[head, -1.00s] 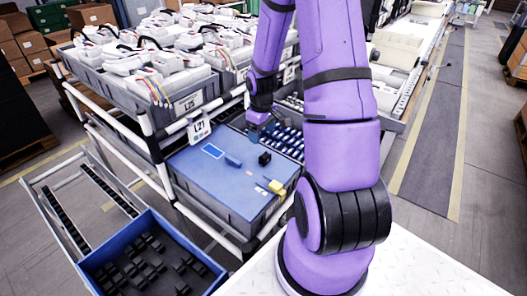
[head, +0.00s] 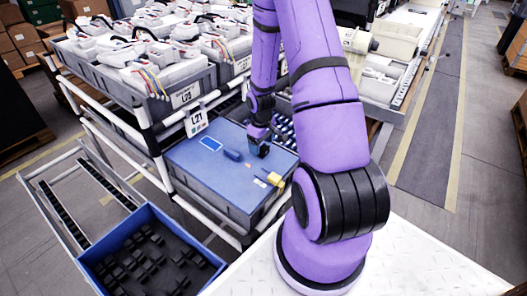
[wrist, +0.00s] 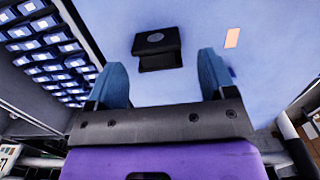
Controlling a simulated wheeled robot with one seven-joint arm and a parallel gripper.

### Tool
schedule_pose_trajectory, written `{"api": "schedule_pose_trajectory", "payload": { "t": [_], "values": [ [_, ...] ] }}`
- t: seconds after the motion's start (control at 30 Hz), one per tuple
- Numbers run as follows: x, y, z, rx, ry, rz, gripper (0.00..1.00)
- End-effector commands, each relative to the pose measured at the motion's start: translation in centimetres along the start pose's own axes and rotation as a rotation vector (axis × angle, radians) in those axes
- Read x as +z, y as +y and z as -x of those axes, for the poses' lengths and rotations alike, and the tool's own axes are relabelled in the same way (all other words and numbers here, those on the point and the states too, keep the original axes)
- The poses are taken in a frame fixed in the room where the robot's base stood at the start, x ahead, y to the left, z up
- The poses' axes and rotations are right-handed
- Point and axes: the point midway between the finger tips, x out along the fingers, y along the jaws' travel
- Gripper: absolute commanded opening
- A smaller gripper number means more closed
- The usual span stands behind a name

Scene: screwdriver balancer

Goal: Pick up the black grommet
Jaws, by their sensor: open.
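The black grommet (wrist: 157,42) is a small dark block with a round mark on its top. It sits on the blue top of the workbench box (head: 195,178). In the head view the grommet (head: 264,151) shows only partly, right at my gripper (head: 257,143). In the wrist view my gripper (wrist: 160,76) has its two blue fingers spread apart. The grommet lies just ahead of the fingertips, between their lines, with nothing held. Whether the fingers reach down to its height I cannot tell.
A tray of several dark parts (wrist: 45,50) is close by. A blue bin (head: 125,231) stands lower left.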

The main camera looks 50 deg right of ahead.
Motion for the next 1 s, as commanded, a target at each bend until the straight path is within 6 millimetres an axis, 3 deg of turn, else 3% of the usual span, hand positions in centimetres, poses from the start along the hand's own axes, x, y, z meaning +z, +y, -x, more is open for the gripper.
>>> {"api": "schedule_pose_trajectory", "payload": {
  "t": [0.2, 0.5, 0.73, 1.0],
  "values": [
    [0.0, 0.0, -2.2, 0.000, 0.000, 0.000, 0.77],
    [0.0, 0.0, -2.5, 0.000, 0.000, 0.000, 0.77],
    [0.0, 0.0, -2.4, 0.000, 0.000, 0.000, 0.24],
    [0.0, 0.0, -2.4, 0.000, 0.001, 0.000, 0.24]
  ]
}}
